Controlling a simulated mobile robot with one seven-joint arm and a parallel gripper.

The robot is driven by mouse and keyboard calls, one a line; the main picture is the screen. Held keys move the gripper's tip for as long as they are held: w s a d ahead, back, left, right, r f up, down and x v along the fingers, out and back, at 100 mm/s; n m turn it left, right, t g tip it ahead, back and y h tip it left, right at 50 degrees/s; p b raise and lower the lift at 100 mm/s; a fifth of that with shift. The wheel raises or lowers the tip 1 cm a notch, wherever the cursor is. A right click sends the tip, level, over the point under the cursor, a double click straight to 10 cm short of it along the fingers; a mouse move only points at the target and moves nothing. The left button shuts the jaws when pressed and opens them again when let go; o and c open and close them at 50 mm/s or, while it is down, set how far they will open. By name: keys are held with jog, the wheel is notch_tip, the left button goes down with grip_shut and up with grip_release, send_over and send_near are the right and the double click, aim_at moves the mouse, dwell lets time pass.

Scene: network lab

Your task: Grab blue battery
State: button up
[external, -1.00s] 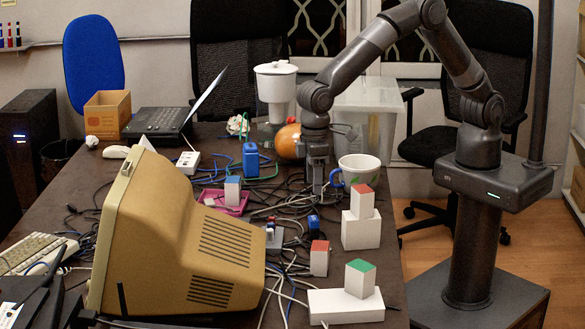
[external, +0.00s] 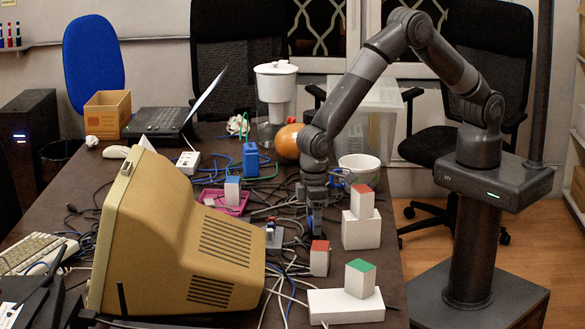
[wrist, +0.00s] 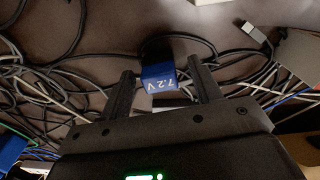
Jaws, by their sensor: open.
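The blue battery (wrist: 158,76), marked 7.2 V, shows in the wrist view between and slightly beyond the tips of my gripper (wrist: 160,82). The fingers stand apart, one on each side of it, with no visible contact. In the external view my gripper (external: 315,225) points straight down among the cables on the table, behind the red-topped white block. The battery is mostly hidden there by the fingers.
A white block with a red-topped block (external: 362,212) stands close to the right, and another red-topped block (external: 319,262) in front. A mug (external: 358,168) is behind right. A larger blue object (external: 250,160) stands farther back. Loose cables surround my gripper.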

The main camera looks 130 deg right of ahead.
jog(key=shift+c, duration=0.5)
jog(key=c, duration=1)
